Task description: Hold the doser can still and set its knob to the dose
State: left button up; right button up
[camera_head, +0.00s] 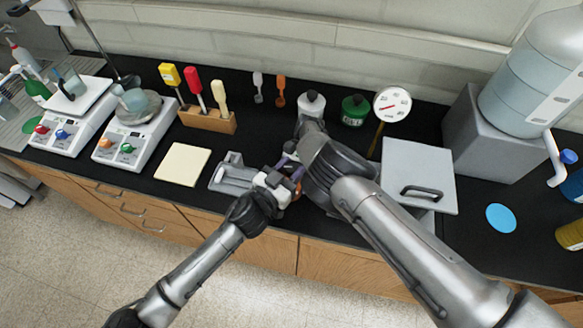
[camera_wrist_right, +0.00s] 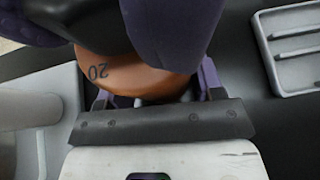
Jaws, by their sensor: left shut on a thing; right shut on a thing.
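The doser can is orange and shows a little in the head view (camera_head: 297,174), with my right arm covering much of it. In the right wrist view the orange part (camera_wrist_right: 145,78) carries the number 20, beneath a dark knob (camera_wrist_right: 85,22). My left gripper (camera_head: 286,180) is shut on the can. Its white body and purple fingers (camera_wrist_right: 155,92) also show in the right wrist view, one finger on each side of the can. My right gripper (camera_wrist_right: 105,35) is shut on the knob, its large purple fingers either side. The pointer and most of the scale are hidden.
A grey tray (camera_head: 222,181) lies left of the can, and a cream pad (camera_head: 182,164) farther left.

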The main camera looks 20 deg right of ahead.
pick_arm(q)
jog(key=m+g+h, duration=0.1)
jog(key=m+g, duration=0.1)
jog(key=g, duration=0.2)
jog(key=m+g+h, duration=0.1)
jog(key=m+g, duration=0.2)
jog(key=g, duration=0.1)
jog(key=shift+w+m, duration=0.15)
jog(key=shift+m, duration=0.15)
jog(key=m+g, duration=0.2)
jog(key=g, duration=0.2)
jog(key=m+g+y, duration=0.1)
jog(key=m+g, duration=0.1)
jog(key=g, duration=0.2)
jog(key=shift+m, duration=0.4)
jog(key=shift+m+g, duration=0.3)
jog(key=shift+g, duration=0.1)
jog(key=o, duration=0.9)
jog(key=shift+o, duration=0.2)
jog(key=v, duration=1.2)
jog(key=shift+r, duration=0.15)
